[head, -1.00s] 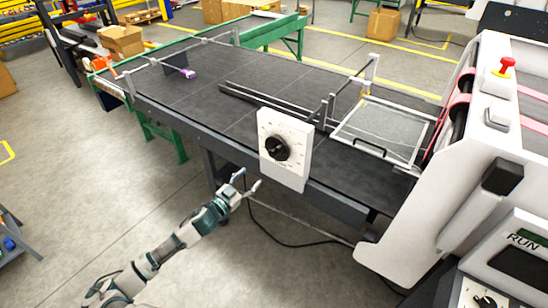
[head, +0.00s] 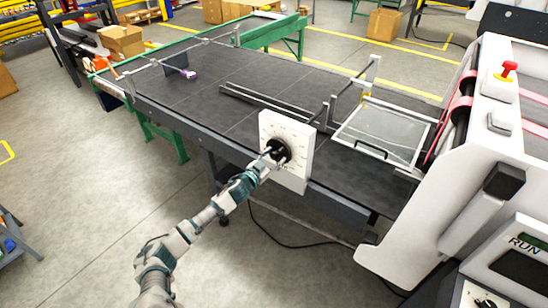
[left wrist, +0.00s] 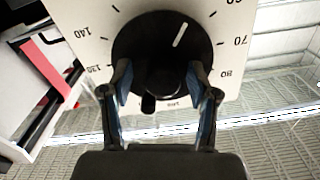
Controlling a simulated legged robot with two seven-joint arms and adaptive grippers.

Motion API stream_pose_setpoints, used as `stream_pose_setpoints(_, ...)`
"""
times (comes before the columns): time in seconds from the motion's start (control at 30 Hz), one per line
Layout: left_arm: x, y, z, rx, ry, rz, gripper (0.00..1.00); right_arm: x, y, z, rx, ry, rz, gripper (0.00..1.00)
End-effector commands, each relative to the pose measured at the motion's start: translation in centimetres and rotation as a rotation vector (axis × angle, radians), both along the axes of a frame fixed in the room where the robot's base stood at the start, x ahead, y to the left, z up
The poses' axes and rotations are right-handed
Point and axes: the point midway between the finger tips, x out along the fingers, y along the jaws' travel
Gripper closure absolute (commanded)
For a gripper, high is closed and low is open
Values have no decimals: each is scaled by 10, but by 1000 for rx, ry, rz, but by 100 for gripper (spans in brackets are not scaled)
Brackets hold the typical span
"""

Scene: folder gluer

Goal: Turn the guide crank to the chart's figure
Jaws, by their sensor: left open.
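The guide crank is a round black knob (head: 278,150) on a white dial plate (head: 300,165), fixed to the near side of the table. In the left wrist view the knob (left wrist: 150,38) carries a white pointer line, up and right of its centre. Printed figures such as 70, 80, 130 and 140 ring it on the plate (left wrist: 92,14). My left gripper (head: 272,157) is at the knob, partly covering it. In the left wrist view its open fingers (left wrist: 160,82) stand either side of the knob's lower part; whether they touch cannot be told. My right gripper is out of view.
The dark table (head: 215,85) carries metal rails (head: 262,103) and a clear framed cover (head: 385,130). A white machine (head: 440,210) with a red button (head: 509,68) stands on the right. Open floor (head: 90,190) lies left of my arm.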

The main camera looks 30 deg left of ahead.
Motion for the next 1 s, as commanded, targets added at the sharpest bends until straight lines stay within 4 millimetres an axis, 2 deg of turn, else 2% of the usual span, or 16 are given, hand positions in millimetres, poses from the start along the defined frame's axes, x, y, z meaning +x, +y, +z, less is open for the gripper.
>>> stream_pose_setpoints(0.23,1,-1,0,1,1,0,40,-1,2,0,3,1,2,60)
stream_pose_setpoints(0.47,1,-4,2,4,-2,1,98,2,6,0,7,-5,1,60)
stream_pose_setpoints(0.5,1,-4,3,4,-2,1,100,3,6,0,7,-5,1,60)
stream_pose_setpoints(0.67,1,-3,5,32,-7,-1,100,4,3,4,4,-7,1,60)
stream_pose_setpoints(0.8,1,-2,8,191,-21,-2,100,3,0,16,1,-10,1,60)
stream_pose_setpoints(1.0,1,-2,8,406,-40,-1,100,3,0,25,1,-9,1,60)
